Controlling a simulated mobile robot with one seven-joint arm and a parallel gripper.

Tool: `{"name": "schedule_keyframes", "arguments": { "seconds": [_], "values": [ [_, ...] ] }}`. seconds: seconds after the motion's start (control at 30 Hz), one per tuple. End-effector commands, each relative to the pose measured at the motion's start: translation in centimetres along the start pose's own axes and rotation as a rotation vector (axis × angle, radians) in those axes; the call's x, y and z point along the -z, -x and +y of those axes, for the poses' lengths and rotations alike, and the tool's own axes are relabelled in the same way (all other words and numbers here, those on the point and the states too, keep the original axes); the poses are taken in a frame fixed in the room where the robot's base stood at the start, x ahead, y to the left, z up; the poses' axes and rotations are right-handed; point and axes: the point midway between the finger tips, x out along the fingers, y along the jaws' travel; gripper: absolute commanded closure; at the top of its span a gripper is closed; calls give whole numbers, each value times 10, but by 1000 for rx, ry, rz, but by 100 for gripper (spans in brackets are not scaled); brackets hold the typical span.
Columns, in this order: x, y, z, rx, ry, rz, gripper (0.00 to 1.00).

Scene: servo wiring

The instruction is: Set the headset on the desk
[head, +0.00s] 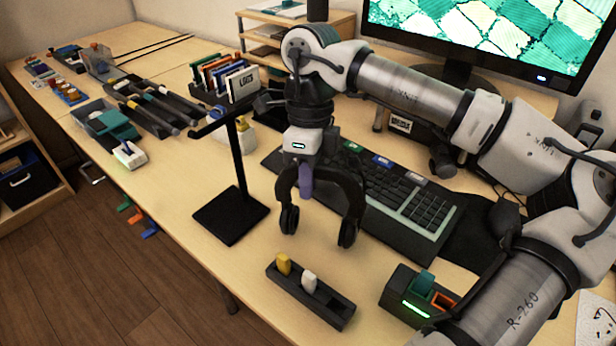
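The black headset (350,195) is upright, its band at the top and its two ear cups hanging at the lower ends. My gripper (306,180) comes down over the middle of the band and appears shut on it. A purple finger shows in front of the band; the other finger is hidden. The ear cups are over the bare desk (225,268), in front of the keyboard. I cannot tell for sure whether they touch the desk. A black headset stand (240,165) is left of the headset, with nothing hanging on it.
A keyboard (420,210) lies behind and right of the headset. A black holder (330,306) with yellow and white pieces is in front, and a dark box (398,289) with a green light is at right. Racks and tools fill the back left. The left front desk is clear.

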Motion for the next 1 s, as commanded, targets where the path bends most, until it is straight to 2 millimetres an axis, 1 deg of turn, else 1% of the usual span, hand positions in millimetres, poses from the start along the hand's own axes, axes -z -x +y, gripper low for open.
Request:
{"name": "schedule_keyframes", "arguments": {
  "seconds": [0.03, 0.17, 0.43, 0.57, 0.67, 0.9, 1.0],
  "values": [
    [0, 0, 0, 0, 0, 0, 83],
    [0, 0, 0, 0, 0, 0, 66],
    [0, 1, 0, 0, 0, 0, 66],
    [0, 8, 0, 1, -1, 0, 66],
    [0, 23, 0, 3, -2, 0, 66],
    [0, 77, 0, 3, -2, -1, 66],
    [0, 96, 0, 1, 0, -1, 66]
  ]
}}
